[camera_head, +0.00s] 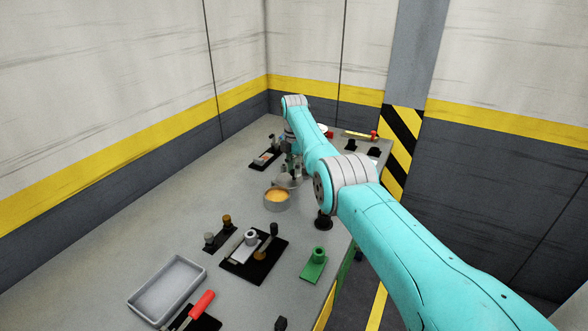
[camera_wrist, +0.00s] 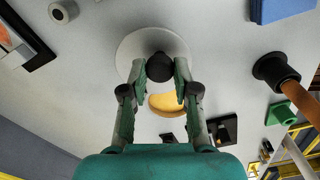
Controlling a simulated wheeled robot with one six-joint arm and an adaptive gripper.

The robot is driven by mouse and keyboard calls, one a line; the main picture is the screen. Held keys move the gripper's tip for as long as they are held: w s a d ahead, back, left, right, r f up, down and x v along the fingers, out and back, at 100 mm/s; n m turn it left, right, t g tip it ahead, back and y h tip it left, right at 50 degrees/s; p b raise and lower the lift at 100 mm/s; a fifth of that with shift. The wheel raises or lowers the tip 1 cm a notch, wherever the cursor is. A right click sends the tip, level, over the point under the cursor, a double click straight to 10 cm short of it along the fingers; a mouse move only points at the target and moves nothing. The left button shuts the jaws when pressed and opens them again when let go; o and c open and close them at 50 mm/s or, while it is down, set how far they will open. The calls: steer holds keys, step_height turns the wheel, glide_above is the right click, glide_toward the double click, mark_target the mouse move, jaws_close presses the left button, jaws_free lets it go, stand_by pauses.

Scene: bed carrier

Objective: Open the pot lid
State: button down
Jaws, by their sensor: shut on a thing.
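The pot (camera_head: 277,206) is a grey round vessel on the table, with its yellow-orange contents uncovered. The contents also show in the wrist view (camera_wrist: 168,104), between my gripper's fingers. The pot lid (camera_wrist: 134,44) is a pale grey disc with a dark round knob (camera_wrist: 160,66). My gripper (camera_wrist: 160,72) is shut on that knob. In the head view the lid (camera_head: 289,183) is just behind the pot, off its opening, and my gripper (camera_head: 291,169) is above it, partly hidden by my arm. Whether the lid touches the table or pot rim is unclear.
A black tray with small parts (camera_head: 262,161) lies behind the pot. A dark stand (camera_head: 323,221) is to its right. Nearer are a black board with fittings (camera_head: 240,268), a green block (camera_head: 313,266) and a grey tray (camera_head: 147,303). Table left of the pot is clear.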

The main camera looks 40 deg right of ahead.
steer(key=shift+w+d+n, duration=0.2)
steer(key=shift+w+n, duration=0.3)
steer(key=shift+n, duration=0.3)
steer(key=c, duration=0.9)
jaws_free()
steer(key=shift+o, duration=0.2)
step_height(320, 180, up, 12)
